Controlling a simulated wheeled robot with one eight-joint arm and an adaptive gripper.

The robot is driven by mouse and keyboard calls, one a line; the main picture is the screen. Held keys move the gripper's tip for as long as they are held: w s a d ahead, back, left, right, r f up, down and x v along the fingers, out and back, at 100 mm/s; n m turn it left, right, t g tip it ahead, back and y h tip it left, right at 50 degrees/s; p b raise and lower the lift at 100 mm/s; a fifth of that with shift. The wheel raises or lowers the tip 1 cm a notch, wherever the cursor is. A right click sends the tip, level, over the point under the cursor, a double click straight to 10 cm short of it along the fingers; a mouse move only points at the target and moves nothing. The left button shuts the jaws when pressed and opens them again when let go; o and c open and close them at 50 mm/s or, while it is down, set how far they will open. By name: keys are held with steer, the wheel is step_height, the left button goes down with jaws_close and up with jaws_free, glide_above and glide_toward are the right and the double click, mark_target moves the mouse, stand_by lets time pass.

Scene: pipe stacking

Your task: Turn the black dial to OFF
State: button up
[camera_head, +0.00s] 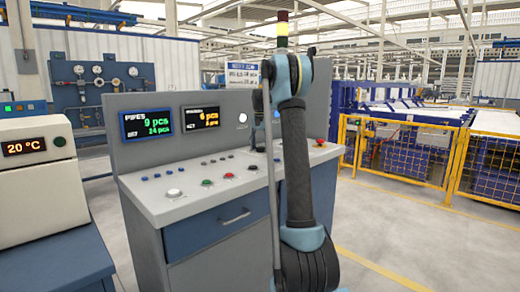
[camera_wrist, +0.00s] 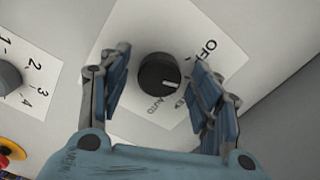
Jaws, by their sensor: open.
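The black dial (camera_wrist: 158,73) sits on a white label plate (camera_wrist: 141,35) in the wrist view. The plate shows OFF at the upper right, AUTO at the bottom and a partly covered word between them. The dial's white mark points right and slightly down, toward the partly covered word rather than OFF. My gripper (camera_wrist: 160,88) is open, with one blue finger on each side of the dial. Gaps show between the fingers and the dial.
A second knob (camera_wrist: 8,76) with numbers stands at the left in the wrist view. A red and yellow button (camera_wrist: 10,155) is at lower left. In the head view, the grey console (camera_head: 150,200) has two screens and several buttons. Yellow fencing (camera_head: 400,155) stands at right.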

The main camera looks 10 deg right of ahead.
steer(key=c, duration=1.1)
steer(key=shift+o, duration=0.2)
steer(key=shift+n, duration=0.3)
steer(key=n, duration=0.3)
steer(key=shift+n, duration=2.2)
steer(key=shift+d, duration=0.1)
